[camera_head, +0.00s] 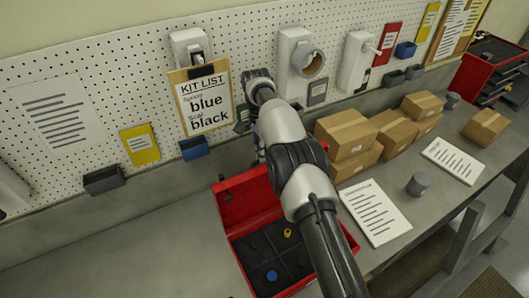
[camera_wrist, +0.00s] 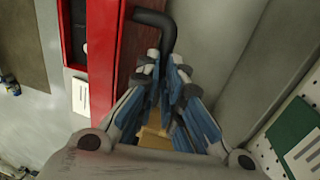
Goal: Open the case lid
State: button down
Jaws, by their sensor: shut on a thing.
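The red case (camera_head: 241,279) sits on the bench with its dark interior showing, a blue round piece (camera_head: 271,276) and a yellow piece (camera_head: 287,233) inside. Its red lid (camera_head: 238,203) stands raised at the back edge, partly hidden by my arm. In the wrist view the lid (camera_wrist: 103,70) is on the left, with a black bent handle (camera_wrist: 156,20) reaching in front of my fingers. My gripper (camera_wrist: 168,72) is shut on the handle; the exact contact is partly hidden by the fingers. In the head view my arm hides most of the gripper.
Several cardboard boxes (camera_head: 346,133) stand on the bench right of my arm. White papers (camera_head: 375,212) and a grey cylinder (camera_head: 418,184) lie in front of them. A pegboard (camera_head: 100,75) with a kit list (camera_head: 205,103) and bins rises behind. The bench left of the case is clear.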

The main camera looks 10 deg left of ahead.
jog(key=c, duration=2)
grip_release()
jog(key=shift+s+d+f+g, duration=0.2)
jog(key=shift+s+f, duration=0.1)
jog(key=shift+f, duration=0.3)
jog(key=shift+s+d+f+g, duration=0.15)
jog(key=shift+s+f, duration=0.1)
jog(key=shift+f, duration=0.35)
jog(key=shift+c, duration=0.2)
jog(key=shift+o, duration=1.3)
jog(key=shift+w, duration=0.3)
jog(key=shift+o, duration=0.9)
jog(key=shift+s+a+r, duration=0.1)
jog(key=shift+r, duration=0.1)
